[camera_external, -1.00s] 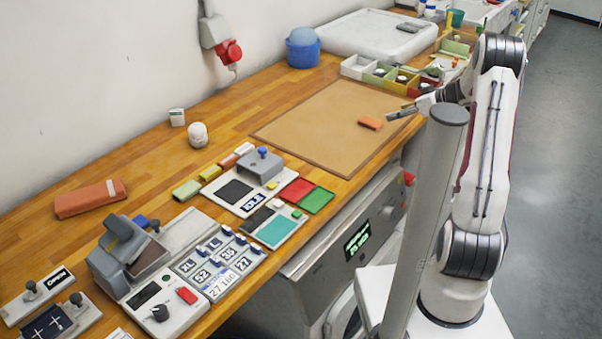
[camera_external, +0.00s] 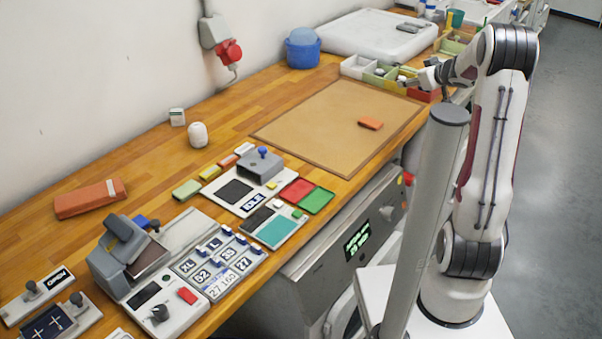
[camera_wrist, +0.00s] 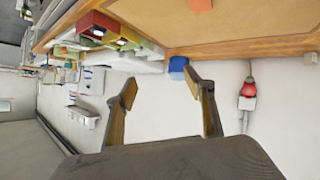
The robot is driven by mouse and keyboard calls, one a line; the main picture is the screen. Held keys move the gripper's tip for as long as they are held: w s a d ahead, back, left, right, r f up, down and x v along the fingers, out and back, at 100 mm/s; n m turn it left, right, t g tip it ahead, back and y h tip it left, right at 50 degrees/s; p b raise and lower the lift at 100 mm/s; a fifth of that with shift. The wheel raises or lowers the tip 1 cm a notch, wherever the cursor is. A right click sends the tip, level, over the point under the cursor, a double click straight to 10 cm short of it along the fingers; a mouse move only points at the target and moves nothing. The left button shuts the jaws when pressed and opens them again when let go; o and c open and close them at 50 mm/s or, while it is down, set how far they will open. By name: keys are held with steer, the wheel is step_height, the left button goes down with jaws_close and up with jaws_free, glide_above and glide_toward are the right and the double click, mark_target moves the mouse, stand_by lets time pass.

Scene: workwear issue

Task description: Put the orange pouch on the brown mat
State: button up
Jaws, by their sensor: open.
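A small orange piece, which looks like the orange pouch (camera_external: 370,123), lies flat on the brown mat (camera_external: 315,125), towards its right side. It also shows at the top edge of the wrist view (camera_wrist: 200,5), on the mat (camera_wrist: 270,22). My gripper (camera_external: 406,83) is raised near the mat's far right corner, apart from the orange piece. In the wrist view my gripper (camera_wrist: 168,90) has its two fingers spread with nothing between them.
A larger orange-red case (camera_external: 90,199) with a pale band lies at the left by the wall. Compartment bins (camera_external: 380,75) stand beyond the mat, close to my gripper. A blue tub (camera_external: 302,52) stands by the wall. Most of the mat is bare.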

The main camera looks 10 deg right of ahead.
steer(key=s+d+r+m+g+h, duration=0.1)
steer(key=s+r+m+h, duration=0.2)
steer(key=s, duration=0.5)
steer(key=s+d+r+m+h, duration=0.1)
steer(key=s+r+m+h, duration=0.2)
steer(key=s, duration=0.5)
steer(key=s+a+f+g+y, duration=0.1)
steer(key=s+a+f, duration=0.1)
steer(key=s, duration=0.6)
steer(key=s+a+f+g+y, duration=0.1)
steer(key=s+a+f+g, duration=0.1)
steer(key=s+a, duration=0.3)
steer(key=s+a+f+g+y, duration=0.2)
steer(key=s+a+f, duration=0.1)
steer(key=s, duration=0.9)
steer(key=shift+a+f+n, duration=0.25)
steer(key=shift+a+n, duration=0.15)
steer(key=shift+a, duration=0.15)
